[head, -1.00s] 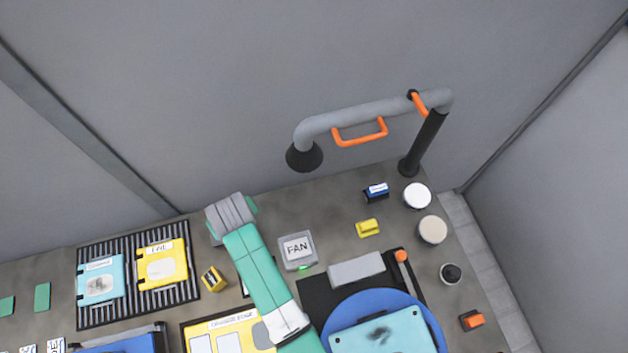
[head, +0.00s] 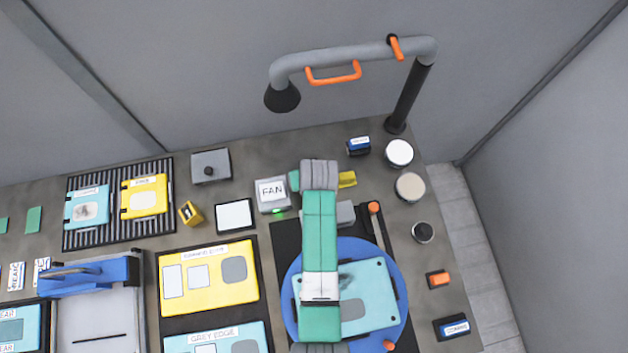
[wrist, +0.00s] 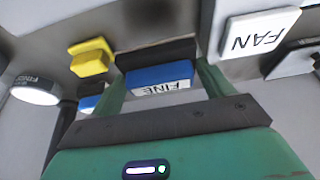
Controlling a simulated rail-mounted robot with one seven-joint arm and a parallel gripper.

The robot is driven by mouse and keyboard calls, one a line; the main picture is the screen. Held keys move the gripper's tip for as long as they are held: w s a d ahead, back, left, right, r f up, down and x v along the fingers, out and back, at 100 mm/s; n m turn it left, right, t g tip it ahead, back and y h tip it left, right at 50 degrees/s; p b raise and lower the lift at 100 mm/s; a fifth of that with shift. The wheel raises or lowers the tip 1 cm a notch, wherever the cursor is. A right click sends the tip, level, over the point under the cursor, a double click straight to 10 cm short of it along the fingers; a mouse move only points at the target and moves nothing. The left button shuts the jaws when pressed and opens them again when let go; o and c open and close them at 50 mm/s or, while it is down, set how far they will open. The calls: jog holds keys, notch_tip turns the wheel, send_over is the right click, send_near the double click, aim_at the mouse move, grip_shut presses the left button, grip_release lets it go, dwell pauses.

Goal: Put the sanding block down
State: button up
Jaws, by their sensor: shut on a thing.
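My gripper (wrist: 160,82) is shut on a blue sanding block (wrist: 158,76) with a dark top part and a white label reading FINE, seen in the wrist view between the two green fingers. In the head view my arm hides the held block and most of the gripper, to the right of the FAN box (head: 272,194). A yellow block (head: 347,179) is partly behind my arm there, and shows whole in the wrist view (wrist: 92,57). Another blue block (head: 358,145) with a white label stands on the bench further back.
Round-lidded jars (head: 410,186) stand along the right side. A blue turntable (head: 395,270) with a teal panel (head: 372,295) lies under my arm. A grey pipe with a black hood (head: 282,97) hangs over the back. Bare bench shows between the FAN box and the back blue block.

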jog(key=shift+f, duration=2.3)
jog(key=shift+f+b, duration=0.15)
jog(key=shift+b, duration=0.25)
jog(key=o, duration=0.6)
jog(key=shift+o, duration=0.4)
jog(key=shift+r+p, duration=0.3)
jog(key=p+v, duration=0.1)
jog(key=v, duration=1)
jog(key=shift+s+r+p, duration=0.2)
jog(key=shift+r+p, duration=0.1)
jog(key=shift+p, duration=0.05)
